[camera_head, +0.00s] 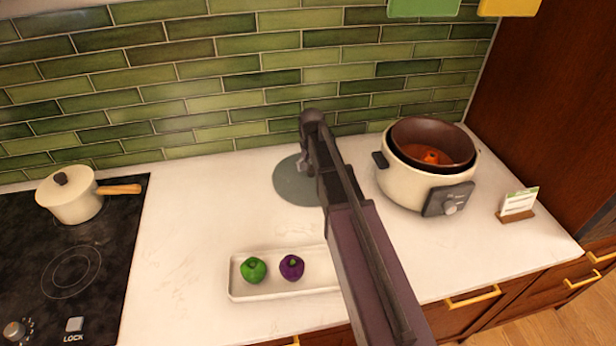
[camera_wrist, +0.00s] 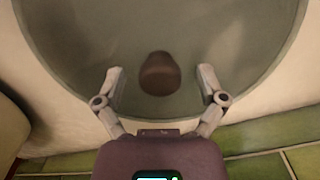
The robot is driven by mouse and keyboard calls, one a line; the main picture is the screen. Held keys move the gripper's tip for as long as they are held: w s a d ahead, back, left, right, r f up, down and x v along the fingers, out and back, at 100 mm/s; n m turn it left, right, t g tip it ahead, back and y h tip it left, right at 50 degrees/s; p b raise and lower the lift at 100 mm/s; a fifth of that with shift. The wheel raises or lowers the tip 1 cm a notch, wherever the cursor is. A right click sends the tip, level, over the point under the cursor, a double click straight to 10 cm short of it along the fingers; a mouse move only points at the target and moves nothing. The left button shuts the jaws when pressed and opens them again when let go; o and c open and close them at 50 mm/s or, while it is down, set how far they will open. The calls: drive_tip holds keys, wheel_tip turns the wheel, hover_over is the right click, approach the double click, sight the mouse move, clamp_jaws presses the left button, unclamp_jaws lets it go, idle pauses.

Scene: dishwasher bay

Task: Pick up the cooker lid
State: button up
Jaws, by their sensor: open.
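The cooker lid (camera_head: 293,188) is a round grey-green glass disc lying on the white counter near the tiled wall. In the wrist view the lid (camera_wrist: 230,50) fills most of the picture, with a dark brown knob (camera_wrist: 160,74) at its middle. My gripper (camera_wrist: 161,85) is open, its two fingers on either side of the knob in this view, with gaps on both sides. I cannot tell the height of the fingers over the lid. In the head view my arm hides the lid's right part and its knob; my gripper (camera_head: 304,163) shows partly there.
The cream cooker (camera_head: 408,185), lidless, stands right of the lid with orange food inside. A white tray (camera_head: 262,293) with a green and a purple vegetable lies in front. A cream pot (camera_head: 72,203) stands on the black hob at left. A card stand (camera_head: 517,206) is at right.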

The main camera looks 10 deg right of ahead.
sight(311, 168)
clamp_jaws()
drive_tip(key=shift+r, duration=0.15)
idle(0.4)
wheel_tip(311, 168, up, 10)
drive_tip(key=p, duration=1)
idle(0.5)
drive_tip(key=shift+f, duration=0.25)
